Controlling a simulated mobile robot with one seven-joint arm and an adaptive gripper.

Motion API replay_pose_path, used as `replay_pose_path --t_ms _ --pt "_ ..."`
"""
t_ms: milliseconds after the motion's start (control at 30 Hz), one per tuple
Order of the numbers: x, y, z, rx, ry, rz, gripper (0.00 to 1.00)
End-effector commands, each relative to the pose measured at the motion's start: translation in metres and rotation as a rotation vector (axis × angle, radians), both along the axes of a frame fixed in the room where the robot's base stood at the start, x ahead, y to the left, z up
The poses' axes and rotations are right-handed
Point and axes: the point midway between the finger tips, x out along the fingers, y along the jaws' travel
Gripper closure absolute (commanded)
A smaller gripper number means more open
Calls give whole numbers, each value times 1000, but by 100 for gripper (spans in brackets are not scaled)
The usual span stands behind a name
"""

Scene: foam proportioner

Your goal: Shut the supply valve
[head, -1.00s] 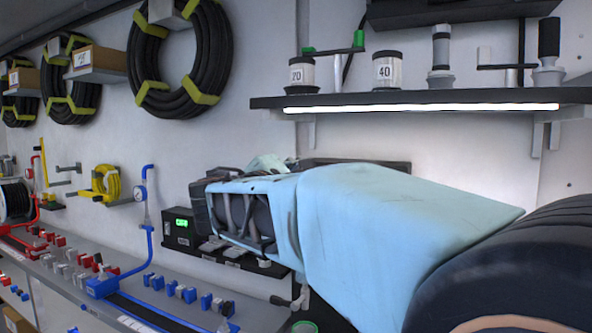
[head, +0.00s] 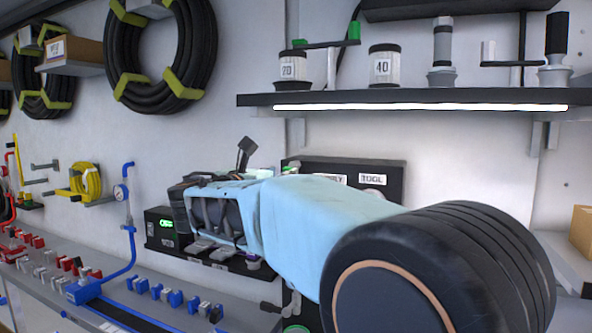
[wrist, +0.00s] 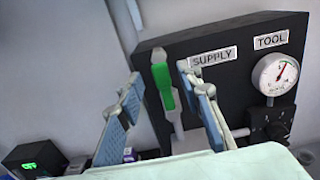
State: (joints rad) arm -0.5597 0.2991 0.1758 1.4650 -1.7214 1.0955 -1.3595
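The supply valve's green handle (wrist: 163,86) stands nearly upright, leaning slightly, with pale ends, on a black panel (wrist: 225,88) in the wrist view. The SUPPLY label (wrist: 213,57) is to its right. My gripper (wrist: 158,74) is open, its two blue-padded fingers apart on either side of the handle in the picture. I see no contact; whether the fingers reach around it in depth I cannot tell. In the head view my arm hides the panel's lower part; the panel (head: 395,178) shows behind it, and a bit of green (head: 290,168) shows at its left edge.
A black box with a green display (head: 163,222) is left of the panel. A lit shelf (head: 400,98) with canisters hangs above. A blue pipe with gauge (head: 127,235) stands left.

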Motion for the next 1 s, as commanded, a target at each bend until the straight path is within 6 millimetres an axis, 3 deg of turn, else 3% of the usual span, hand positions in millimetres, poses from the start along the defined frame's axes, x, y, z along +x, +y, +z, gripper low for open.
replay_pose_path --t_ms 100,300,667,933,1000 --pt "20 -8 1 0 0 -2 67" --pt "39 -15 1 1 0 -1 67" --pt "43 -16 0 1 0 0 68" --pt "43 -16 0 1 0 0 98" --pt "43 -16 0 1 0 0 100"
